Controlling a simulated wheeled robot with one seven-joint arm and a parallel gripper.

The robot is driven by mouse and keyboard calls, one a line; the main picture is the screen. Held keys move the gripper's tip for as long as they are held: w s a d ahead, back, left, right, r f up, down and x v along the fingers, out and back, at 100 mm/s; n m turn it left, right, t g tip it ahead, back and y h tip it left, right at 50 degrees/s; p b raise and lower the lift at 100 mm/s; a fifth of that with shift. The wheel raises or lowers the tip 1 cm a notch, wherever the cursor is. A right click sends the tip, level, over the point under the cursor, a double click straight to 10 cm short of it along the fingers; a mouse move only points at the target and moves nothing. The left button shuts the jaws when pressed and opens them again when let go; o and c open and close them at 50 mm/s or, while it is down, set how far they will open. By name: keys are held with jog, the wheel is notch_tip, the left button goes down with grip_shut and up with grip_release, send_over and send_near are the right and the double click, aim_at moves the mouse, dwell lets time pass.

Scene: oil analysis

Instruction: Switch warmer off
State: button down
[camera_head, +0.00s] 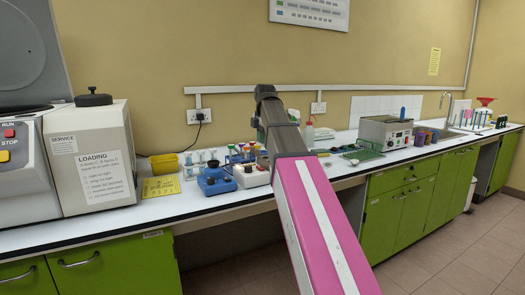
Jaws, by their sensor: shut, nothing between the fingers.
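No device is clearly marked as the warmer. A grey metal box (385,132) with a control panel on its front stands on the bench at right of centre; its switch is too small to read. A low white unit (250,177) with dark and red details on its front stands at the bench edge, partly behind my arm. I cannot tell which of these is the warmer. My pink and grey arm reaches up over the bench in the middle of the view. My gripper is not visible.
A blue device (215,182) and a yellow card (161,187) lie left of the white unit. A large white machine (92,155) stands further left.

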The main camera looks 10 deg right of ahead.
aim_at(259, 167)
jog(key=shift+s+r, duration=0.2)
jog(key=shift+r, duration=1.2)
jog(key=shift+w+a+r, duration=0.1)
jog(key=shift+w+a, duration=0.1)
jog(key=shift+w, duration=0.5)
jog(key=f, duration=0.4)
jog(key=w+f, duration=0.1)
jog(key=f, duration=0.9)
jog(key=shift+w+a, duration=0.25)
jog(key=shift+w, duration=0.05)
